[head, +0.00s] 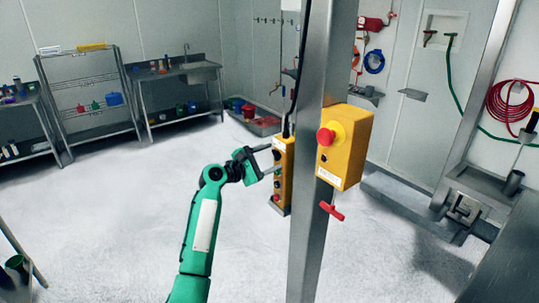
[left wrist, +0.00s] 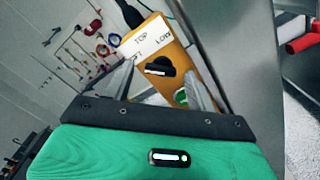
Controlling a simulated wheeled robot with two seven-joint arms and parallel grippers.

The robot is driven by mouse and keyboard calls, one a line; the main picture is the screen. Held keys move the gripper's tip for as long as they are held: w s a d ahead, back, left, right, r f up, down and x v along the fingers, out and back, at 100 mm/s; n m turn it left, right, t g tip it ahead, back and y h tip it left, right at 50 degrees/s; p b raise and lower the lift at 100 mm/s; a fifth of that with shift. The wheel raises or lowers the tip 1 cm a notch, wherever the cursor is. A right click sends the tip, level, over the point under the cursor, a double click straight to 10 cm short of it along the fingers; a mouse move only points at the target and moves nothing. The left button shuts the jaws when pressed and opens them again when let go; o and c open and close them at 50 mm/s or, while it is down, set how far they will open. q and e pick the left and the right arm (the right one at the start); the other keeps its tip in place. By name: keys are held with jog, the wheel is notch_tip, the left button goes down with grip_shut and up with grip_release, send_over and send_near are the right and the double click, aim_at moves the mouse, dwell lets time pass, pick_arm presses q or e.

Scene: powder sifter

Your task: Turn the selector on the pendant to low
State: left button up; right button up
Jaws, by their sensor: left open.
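The yellow pendant (head: 284,183) hangs beside the steel post in the head view. In the left wrist view the pendant (left wrist: 187,54) has a white label reading TOP and LOW, with a third word partly hidden. Below the label is the black selector (left wrist: 159,67); I cannot tell surely which word it points to. A green button (left wrist: 181,97) sits under it. My left gripper (head: 268,160) is open at the pendant's face, its fingers on either side of the selector in the left wrist view (left wrist: 161,85). I cannot tell whether they touch it. My right gripper is out of view.
The steel post (head: 312,220) stands just right of the pendant. It carries a yellow box (head: 354,150) with a red mushroom button (head: 326,137), and a red handle (head: 332,211) below. A black cable (left wrist: 130,14) meets the pendant's top. The floor to the left is clear.

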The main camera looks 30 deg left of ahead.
pick_arm(q)
jog(key=shift+w+d, duration=0.1)
jog(key=shift+w, duration=0.1)
jog(key=c, duration=1)
